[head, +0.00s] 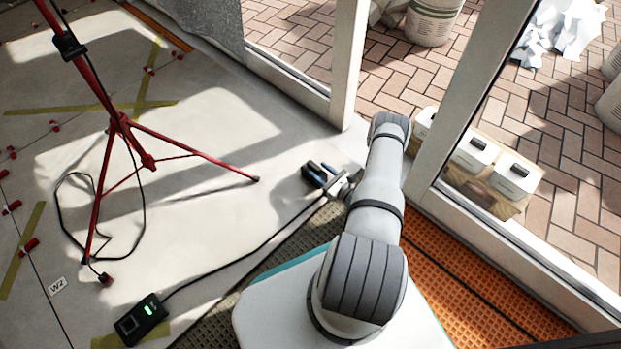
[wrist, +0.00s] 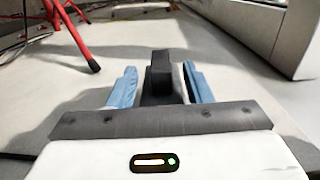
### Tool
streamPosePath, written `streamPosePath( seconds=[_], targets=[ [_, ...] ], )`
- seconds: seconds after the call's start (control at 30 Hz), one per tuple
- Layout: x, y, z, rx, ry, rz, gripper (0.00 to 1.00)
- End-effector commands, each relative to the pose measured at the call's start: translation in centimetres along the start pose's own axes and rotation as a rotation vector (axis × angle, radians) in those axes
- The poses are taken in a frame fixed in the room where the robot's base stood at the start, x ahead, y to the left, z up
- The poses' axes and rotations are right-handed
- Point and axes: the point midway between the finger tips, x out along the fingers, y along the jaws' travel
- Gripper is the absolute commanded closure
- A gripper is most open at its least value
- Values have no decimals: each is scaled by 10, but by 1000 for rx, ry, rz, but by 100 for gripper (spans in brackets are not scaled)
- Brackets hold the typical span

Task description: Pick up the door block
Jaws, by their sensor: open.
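The door block is a dark wedge-like piece with a raised upright part; in the wrist view the block (wrist: 161,75) stands on the floor between my fingers. In the head view the block (head: 312,176) shows small and dark on the floor at the tip of my arm. My gripper (wrist: 159,70) is open, with one blue finger on each side of the block. A gap shows on the left side; the right finger looks nearer, and I cannot tell whether it touches. In the head view my gripper (head: 322,175) is low over the floor, partly mixed with the block.
A red tripod (head: 122,125) stands to the left, one foot near the block. A black cable (head: 235,262) runs along the floor to a black box (head: 142,318) with a green light. The white door frame (head: 348,65) and orange matting (head: 455,285) lie to the right.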

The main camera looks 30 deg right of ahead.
Motion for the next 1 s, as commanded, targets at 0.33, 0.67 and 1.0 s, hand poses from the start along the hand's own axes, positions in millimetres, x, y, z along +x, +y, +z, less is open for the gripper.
streamPosePath(
  seconds=[0.33, 0.67, 1.0],
  targets=[
    [34, 0, -2, 0, 0, 1, 55],
    [33, 0, -1, 0, 0, 0, 68],
    [33, 0, -2, 1, 0, 1, 96]
  ],
)
